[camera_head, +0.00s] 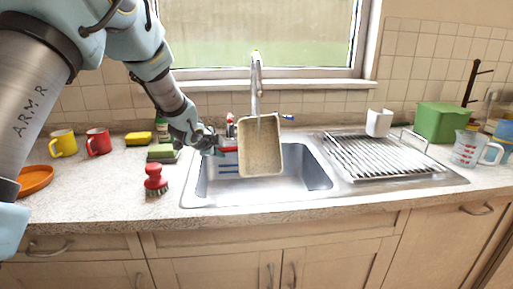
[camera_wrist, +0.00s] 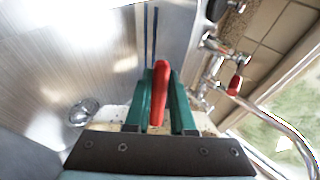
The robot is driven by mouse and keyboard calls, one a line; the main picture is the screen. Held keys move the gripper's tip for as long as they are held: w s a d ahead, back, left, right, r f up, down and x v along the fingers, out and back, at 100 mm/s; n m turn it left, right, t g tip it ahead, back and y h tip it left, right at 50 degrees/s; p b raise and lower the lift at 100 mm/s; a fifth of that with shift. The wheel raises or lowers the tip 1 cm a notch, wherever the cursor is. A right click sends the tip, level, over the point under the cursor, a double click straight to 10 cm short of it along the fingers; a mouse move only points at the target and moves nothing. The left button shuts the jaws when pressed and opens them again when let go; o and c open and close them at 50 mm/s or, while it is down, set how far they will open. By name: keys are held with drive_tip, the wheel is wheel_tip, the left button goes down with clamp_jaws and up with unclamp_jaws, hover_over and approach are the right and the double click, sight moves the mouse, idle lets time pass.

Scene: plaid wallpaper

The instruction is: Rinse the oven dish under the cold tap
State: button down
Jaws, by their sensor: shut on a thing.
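The oven dish (camera_head: 262,150) is a tan, shallow, squarish dish, tilted steeply with its inside facing the head camera. It is over the sink (camera_head: 310,181), just in front of the tap spout (camera_head: 257,80). My gripper (camera_head: 219,150) is left of the dish. In the wrist view its green fingers (camera_wrist: 160,105) are shut on a red, handle-like piece (camera_wrist: 160,85), which in the head view meets the dish's left edge. A red tap lever (camera_wrist: 235,85) shows in the wrist view. A blue lever (camera_head: 286,115) is right of the spout.
A red brush (camera_head: 155,180) stands on the counter left of the sink. Mugs, sponges and an orange plate (camera_head: 35,180) are farther left. A drying rack (camera_head: 378,155) with a white cup (camera_head: 379,122) is on the right, beside a green box (camera_head: 441,121) and a measuring jug (camera_head: 469,148).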

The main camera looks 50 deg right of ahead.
drive_tip(key=shift+s+a+r+b, duration=0.1)
drive_tip(key=shift+s+a+b, duration=0.35)
drive_tip(key=shift+a, duration=0.35)
drive_tip(key=shift+s+a+f+b, duration=0.1)
drive_tip(key=shift+s+a+b, duration=0.35)
drive_tip(key=shift+a, duration=0.4)
drive_tip(key=shift+s+a+r+b, duration=0.1)
drive_tip(key=shift+s+a+b, duration=0.3)
drive_tip(key=shift+a, duration=0.4)
drive_tip(key=shift+s+a+r+p, duration=0.75)
drive_tip(key=shift+a+r+p, duration=0.75)
drive_tip(key=shift+r, duration=1.55)
drive_tip(key=s+a+b, duration=0.3)
drive_tip(key=s+a, duration=0.1)
drive_tip(key=a, duration=0.4)
drive_tip(key=shift+s+a, duration=0.25)
drive_tip(key=shift+s, duration=0.1)
drive_tip(key=shift+f, duration=0.1)
